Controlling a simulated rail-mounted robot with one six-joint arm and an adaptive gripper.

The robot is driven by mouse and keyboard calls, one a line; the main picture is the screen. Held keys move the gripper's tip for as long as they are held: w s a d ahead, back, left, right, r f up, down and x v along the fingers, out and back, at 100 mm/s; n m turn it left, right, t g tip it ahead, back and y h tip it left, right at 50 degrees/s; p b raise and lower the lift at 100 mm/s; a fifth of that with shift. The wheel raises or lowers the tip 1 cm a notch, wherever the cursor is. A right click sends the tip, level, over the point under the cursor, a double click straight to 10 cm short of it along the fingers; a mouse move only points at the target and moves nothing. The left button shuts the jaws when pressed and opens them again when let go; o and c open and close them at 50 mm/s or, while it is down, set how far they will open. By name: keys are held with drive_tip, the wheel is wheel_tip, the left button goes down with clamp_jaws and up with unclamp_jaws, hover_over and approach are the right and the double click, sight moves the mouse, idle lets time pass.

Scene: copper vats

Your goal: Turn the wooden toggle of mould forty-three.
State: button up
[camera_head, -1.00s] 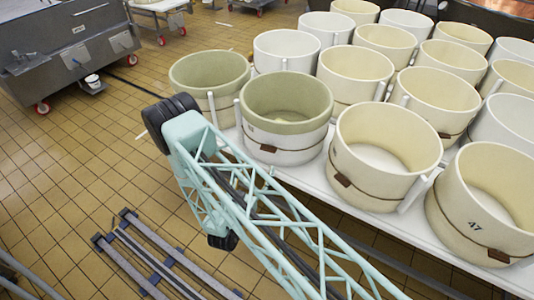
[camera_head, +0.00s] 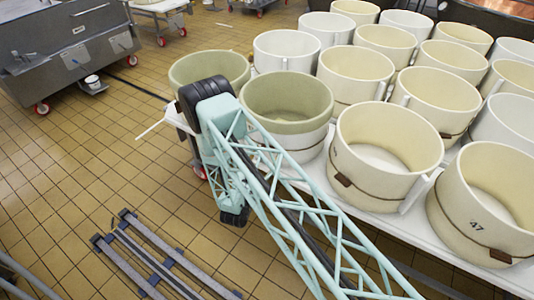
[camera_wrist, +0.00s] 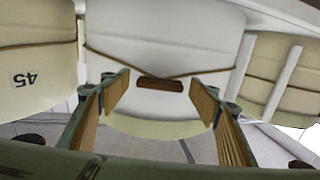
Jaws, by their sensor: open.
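In the wrist view a small red-brown wooden toggle (camera_wrist: 160,84) sits on a brown cord around a pale mould (camera_wrist: 165,40). No number is readable on this mould. My gripper (camera_wrist: 160,80) is open, one ribbed finger on each side of the toggle, with a gap on both sides and nothing held. A mould marked 45 (camera_wrist: 24,78) stands beside it at the left of this view. In the head view a green-rimmed white mould (camera_head: 287,95) stands behind my arm, which hides its front and toggle.
Several cream and white moulds stand close together on a white table (camera_head: 408,222), including one marked 47 (camera_head: 470,205). White upright bars stand between moulds, one at the right of the wrist view (camera_wrist: 283,82). Metal rails (camera_head: 165,255) lie on the tiled floor.

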drive_tip(key=shift+w+d, duration=0.1)
drive_tip(key=shift+w, duration=0.15)
drive_tip(key=c, duration=0.9)
drive_tip(key=shift+o, duration=0.2)
drive_tip(key=shift+m, duration=0.5)
drive_tip(key=shift+r+m+b, duration=0.15)
drive_tip(key=shift+m+b, duration=4.5)
drive_tip(key=shift+m, duration=3.85)
